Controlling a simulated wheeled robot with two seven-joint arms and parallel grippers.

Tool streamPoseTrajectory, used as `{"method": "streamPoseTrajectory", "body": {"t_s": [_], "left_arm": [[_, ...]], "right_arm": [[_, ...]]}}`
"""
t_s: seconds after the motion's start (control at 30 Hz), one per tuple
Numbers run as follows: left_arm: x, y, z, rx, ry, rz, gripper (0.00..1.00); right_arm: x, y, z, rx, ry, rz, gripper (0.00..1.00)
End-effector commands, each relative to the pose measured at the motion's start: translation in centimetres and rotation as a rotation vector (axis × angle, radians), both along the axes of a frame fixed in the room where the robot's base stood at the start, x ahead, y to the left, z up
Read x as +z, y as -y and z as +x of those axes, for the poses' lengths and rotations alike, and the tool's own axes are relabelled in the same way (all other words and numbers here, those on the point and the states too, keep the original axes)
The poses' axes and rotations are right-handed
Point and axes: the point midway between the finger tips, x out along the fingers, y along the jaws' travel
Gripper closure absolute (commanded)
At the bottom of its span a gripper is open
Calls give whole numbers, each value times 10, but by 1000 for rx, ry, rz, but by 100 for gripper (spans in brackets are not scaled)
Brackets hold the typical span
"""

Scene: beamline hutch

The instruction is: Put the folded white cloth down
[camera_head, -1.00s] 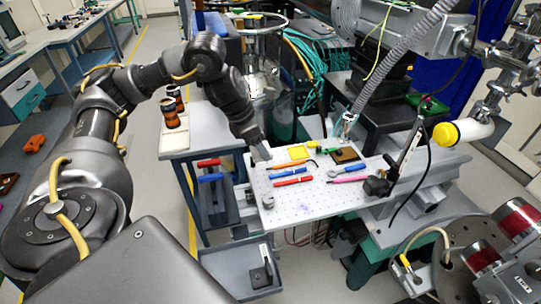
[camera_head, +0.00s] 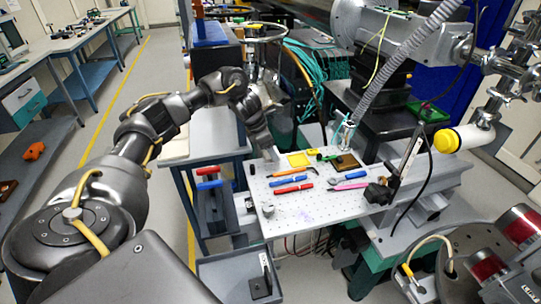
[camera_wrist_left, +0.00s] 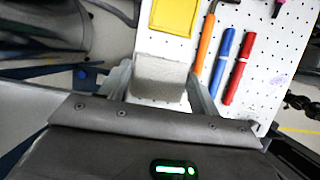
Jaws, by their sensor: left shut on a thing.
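My left gripper (camera_head: 266,153) is over the left back part of the white perforated board (camera_head: 315,207). In the left wrist view my left gripper (camera_wrist_left: 160,88) is shut on the folded white cloth (camera_wrist_left: 158,72), a pale block between the two fingers. The cloth also shows small and pale at the fingertips in the head view (camera_head: 270,155). The board is right below or beyond it; I cannot tell whether the cloth touches it. My right gripper is not in view.
A yellow square (camera_head: 300,159), an orange tool (camera_head: 284,173), a blue pen (camera_head: 290,180) and a red pen (camera_head: 293,188) lie near the gripper. A brown plate (camera_head: 346,162) and a black device (camera_head: 380,191) are further right. The board's front part is mostly clear.

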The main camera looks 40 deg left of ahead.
Motion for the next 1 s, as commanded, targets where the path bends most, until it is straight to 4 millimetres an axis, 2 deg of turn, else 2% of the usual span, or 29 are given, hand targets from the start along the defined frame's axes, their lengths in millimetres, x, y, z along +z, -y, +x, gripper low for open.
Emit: {"method": "streamPoseTrajectory", "body": {"t_s": [0.1,0.23,0.63,0.67,0.8,1.0], "left_arm": [[-17,-1,0,2,-7,0,62],[-30,-1,1,1,-3,0,62],[-37,-1,1,1,-1,0,62],[-37,-1,1,1,-1,0,36],[-36,-1,1,1,-1,0,18],[-36,-1,1,1,-1,0,16]], "right_arm": [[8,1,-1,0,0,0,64],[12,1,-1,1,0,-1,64],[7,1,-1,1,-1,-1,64],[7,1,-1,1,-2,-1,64],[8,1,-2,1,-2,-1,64],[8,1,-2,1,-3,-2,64]]}}
